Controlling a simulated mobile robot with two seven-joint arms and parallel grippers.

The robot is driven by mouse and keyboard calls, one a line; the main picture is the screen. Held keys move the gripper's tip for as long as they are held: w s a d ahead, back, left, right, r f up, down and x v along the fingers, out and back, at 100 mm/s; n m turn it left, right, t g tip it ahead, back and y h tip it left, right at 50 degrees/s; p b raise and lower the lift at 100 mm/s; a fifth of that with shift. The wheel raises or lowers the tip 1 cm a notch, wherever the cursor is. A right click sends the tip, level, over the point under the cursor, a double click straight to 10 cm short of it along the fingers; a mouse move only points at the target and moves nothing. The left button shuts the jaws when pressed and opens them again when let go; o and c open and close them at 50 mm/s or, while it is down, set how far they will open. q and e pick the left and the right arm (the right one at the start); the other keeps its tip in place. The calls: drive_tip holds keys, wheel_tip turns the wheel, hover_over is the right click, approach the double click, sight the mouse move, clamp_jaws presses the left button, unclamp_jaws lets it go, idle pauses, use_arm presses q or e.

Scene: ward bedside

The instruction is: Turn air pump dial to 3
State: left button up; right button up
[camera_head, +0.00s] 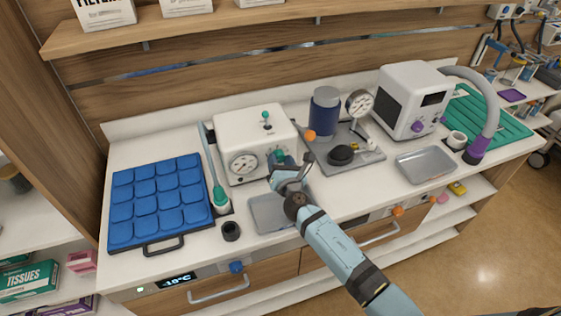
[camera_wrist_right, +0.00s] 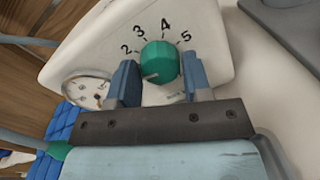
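The air pump (camera_head: 253,128) is a white box with a round gauge (camera_head: 243,164) on its front, standing on the counter. Its green dial (camera_wrist_right: 160,60) shows in the right wrist view, with the printed numbers 2, 3, 4 and 5 around its upper side. A pale mark sits at the dial's lower left edge; which number it stands for I cannot tell. In the head view my right gripper (camera_head: 288,170) partly hides the dial. My left gripper is out of view.
A grey tray (camera_head: 268,222) lies below my right gripper. A blue padded mat (camera_head: 158,200) is left of the pump. A stand with a dark blue cylinder (camera_head: 324,112) is close on the right, then a white machine (camera_head: 408,100) with a hose.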

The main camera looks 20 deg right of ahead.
drive_tip(key=c, duration=0.5)
drive_tip(key=shift+o, duration=0.2)
drive_tip(key=shift+m, duration=0.3)
drive_tip(key=shift+m+b, duration=0.5)
drive_tip(key=shift+m, duration=0.5)
drive_tip(key=m+b, duration=0.1)
drive_tip(key=m, duration=0.7)
drive_tip(key=shift+m+g+y+b, duration=0.3)
drive_tip(key=shift+b, duration=0.05)
drive_tip(key=shift+m, duration=1.9)
